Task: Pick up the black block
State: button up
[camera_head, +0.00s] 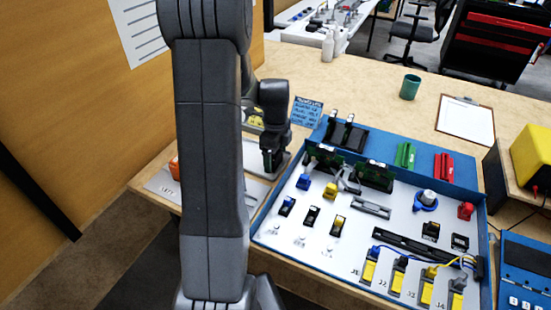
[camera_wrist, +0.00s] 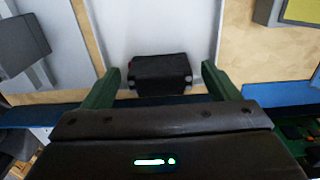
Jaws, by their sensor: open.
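The black block (camera_wrist: 162,78) lies on a light, pale surface with a raised rim (camera_wrist: 214,40) in the wrist view. A small red spot shows at its side. My gripper (camera_wrist: 162,72) is open, with one green finger on each side of the block and a visible gap to each. I cannot tell how far above the block the fingers are. In the head view my gripper (camera_head: 270,163) points down over the pale tray area left of the blue-edged assembly board (camera_head: 290,240). I cannot make out the block there; my arm and gripper cover part of that area.
The board holds several connectors, small blocks and cables. Green (camera_head: 405,155) and red (camera_head: 444,166) parts stand along its back strip. A blue note card (camera_head: 308,111) stands close behind my gripper. A green cup (camera_head: 410,87) and a clipboard (camera_head: 466,119) are farther back. A wooden wall is at left.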

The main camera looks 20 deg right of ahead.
jog(key=shift+c, duration=0.4)
jog(key=c, duration=1.1)
jog(key=shift+o, duration=0.2)
jog(key=shift+r, duration=0.1)
notch_tip(320, 180, up, 10)
jog(key=shift+f+p, duration=0.1)
jog(key=shift+p, duration=0.25)
jog(key=shift+o, duration=1.3)
jog(key=shift+c, duration=1.1)
